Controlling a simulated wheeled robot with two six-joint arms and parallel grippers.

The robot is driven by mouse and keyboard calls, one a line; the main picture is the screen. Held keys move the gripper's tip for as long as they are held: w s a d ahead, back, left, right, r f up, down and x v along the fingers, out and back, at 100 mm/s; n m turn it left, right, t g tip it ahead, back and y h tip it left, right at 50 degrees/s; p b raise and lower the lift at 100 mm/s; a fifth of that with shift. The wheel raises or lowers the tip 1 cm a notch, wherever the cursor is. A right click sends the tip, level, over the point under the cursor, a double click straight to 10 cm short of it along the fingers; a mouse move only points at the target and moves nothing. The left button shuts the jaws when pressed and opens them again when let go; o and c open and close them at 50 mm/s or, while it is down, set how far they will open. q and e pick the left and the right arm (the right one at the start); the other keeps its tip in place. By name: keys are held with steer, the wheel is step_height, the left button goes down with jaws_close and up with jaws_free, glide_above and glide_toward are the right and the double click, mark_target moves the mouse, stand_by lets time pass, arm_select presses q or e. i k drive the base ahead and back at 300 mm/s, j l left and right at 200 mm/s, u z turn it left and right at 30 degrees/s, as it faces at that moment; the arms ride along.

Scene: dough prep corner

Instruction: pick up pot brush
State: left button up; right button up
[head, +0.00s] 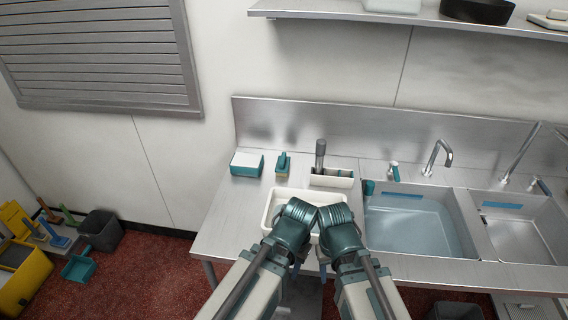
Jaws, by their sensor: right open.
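A thick dark grey upright handle (320,154) stands at a white caddy (332,180) at the back of the steel counter; it may be the pot brush, but its lower end is hidden. A small teal and tan item (283,163), possibly a brush or scrubber, stands left of the caddy. The left jaws are mostly hidden by the wrist.
A white and teal box (247,164) stands at the back left of the counter. A water-filled sink (415,225) and a second basin (520,235) lie to the right, with taps behind. A shelf (420,18) hangs above. The counter's left part is clear.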

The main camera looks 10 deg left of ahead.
mark_target(282, 165)
steer(key=i+l+u, duration=0.15)
steer(key=l, duration=0.2)
steer(key=i+l+u, duration=0.1)
steer(key=l, duration=0.25)
steer(key=i+l+u, duration=0.15)
steer(key=l, duration=0.25)
steer(key=i+l+u, duration=0.15)
steer(key=l, duration=0.25)
steer(key=i+l+u, duration=0.1)
steer(key=l, duration=0.3)
